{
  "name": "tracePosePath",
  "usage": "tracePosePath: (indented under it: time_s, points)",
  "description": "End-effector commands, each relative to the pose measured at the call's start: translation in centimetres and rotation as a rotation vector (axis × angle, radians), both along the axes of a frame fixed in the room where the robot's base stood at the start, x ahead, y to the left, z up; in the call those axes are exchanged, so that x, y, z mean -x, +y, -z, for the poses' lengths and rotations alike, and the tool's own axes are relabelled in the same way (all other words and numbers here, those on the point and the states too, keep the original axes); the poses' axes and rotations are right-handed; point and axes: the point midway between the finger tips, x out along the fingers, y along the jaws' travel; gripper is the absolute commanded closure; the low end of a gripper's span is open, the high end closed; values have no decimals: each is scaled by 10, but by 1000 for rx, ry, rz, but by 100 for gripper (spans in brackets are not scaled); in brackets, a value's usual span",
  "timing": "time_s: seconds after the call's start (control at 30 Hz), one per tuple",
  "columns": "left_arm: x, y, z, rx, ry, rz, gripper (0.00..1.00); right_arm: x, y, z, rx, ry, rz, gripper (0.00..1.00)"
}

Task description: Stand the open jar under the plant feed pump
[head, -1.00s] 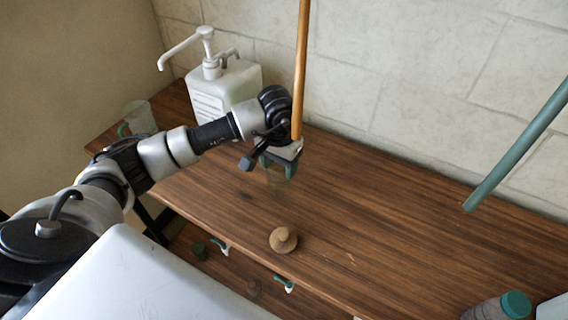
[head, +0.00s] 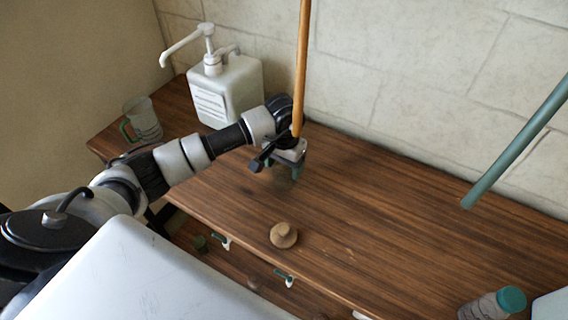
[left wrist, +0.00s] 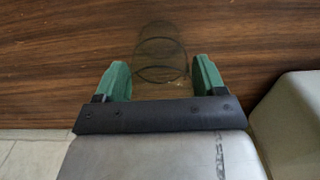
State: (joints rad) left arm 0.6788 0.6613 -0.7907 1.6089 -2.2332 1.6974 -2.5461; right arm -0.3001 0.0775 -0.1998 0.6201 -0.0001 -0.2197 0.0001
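The plant feed pump seems to be the white dispenser (head: 229,92) with a label and long spout, at the back left of the wooden table. A clear glass jar (head: 285,181) is below my left gripper (head: 285,170). In the left wrist view, the jar (left wrist: 160,45) lies between the two green fingers (left wrist: 161,80), very close to both. I cannot tell whether they touch it, or whether its base rests on the table. My right gripper is not in view.
A clear mug (head: 143,120) with a green handle stands left of the pump, near its spout. A round wooden knobbed lid (head: 284,235) lies near the front edge. A green-capped bottle (head: 495,305) stands front right. The table's right middle is clear.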

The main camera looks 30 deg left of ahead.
Motion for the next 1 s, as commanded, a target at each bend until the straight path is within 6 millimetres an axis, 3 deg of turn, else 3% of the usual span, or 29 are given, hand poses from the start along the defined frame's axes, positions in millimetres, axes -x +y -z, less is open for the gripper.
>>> tracePosePath:
  time_s: [0.1, 0.47, 0.8, 1.0]
  points:
    - [0, 0, 0, 0, 0, 0, 16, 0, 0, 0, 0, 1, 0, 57]
    - [-1, 0, -9, 0, -2, 1, 16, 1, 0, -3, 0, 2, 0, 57]
    - [-1, 0, -64, -1, -3, 0, 16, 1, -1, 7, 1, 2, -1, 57]
    - [0, 0, -78, -1, 0, 0, 11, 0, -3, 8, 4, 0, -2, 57]
